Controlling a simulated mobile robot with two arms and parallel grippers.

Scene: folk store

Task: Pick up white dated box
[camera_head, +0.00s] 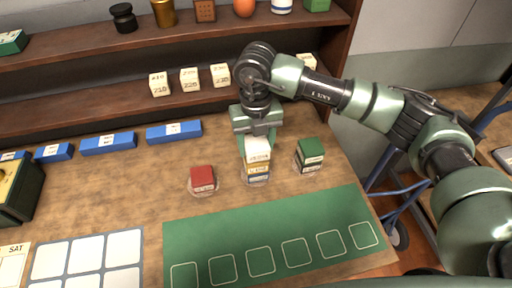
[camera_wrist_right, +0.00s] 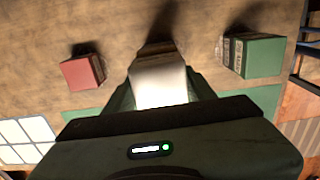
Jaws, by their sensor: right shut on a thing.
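The white dated box (camera_head: 257,153) is at the top of the middle stack, with small dark printing on its front. My right gripper (camera_head: 257,138) comes down from above and is shut on it. In the right wrist view the white box (camera_wrist_right: 158,84) sits between the two fingers. I cannot tell whether the white box touches the yellow one. My left gripper is not in view.
A red box (camera_head: 202,178) stands left of the stack and a green-topped stack (camera_head: 310,149) right of it. A green mat (camera_head: 200,240) with outlined squares lies in front. Several white boxes stand on the shelf (camera_head: 130,100) behind. Blue blocks (camera_head: 108,143) lie at left.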

